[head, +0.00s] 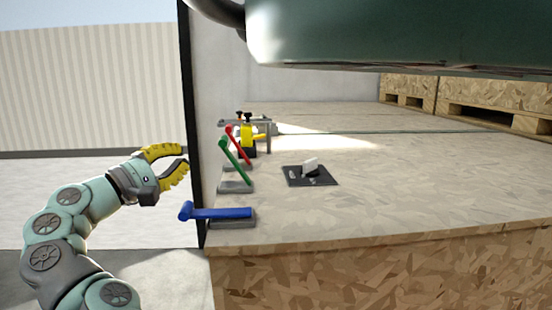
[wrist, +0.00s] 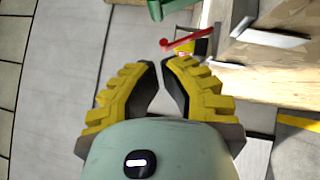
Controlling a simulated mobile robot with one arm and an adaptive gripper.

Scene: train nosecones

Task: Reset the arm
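My gripper (head: 178,163) is at the end of my raised arm, left of the wooden platform, in the head view. Its two yellow ridged fingers are apart with nothing between them. In the wrist view my gripper (wrist: 162,75) also shows a gap between its fingertips. It touches none of the levers.
On the wooden platform (head: 400,190) stand a blue lever (head: 222,212), lying nearly flat, and tilted green (head: 235,150) and red (head: 229,131) levers. A dark post (head: 194,130) edges the platform. A dark green body overhangs above.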

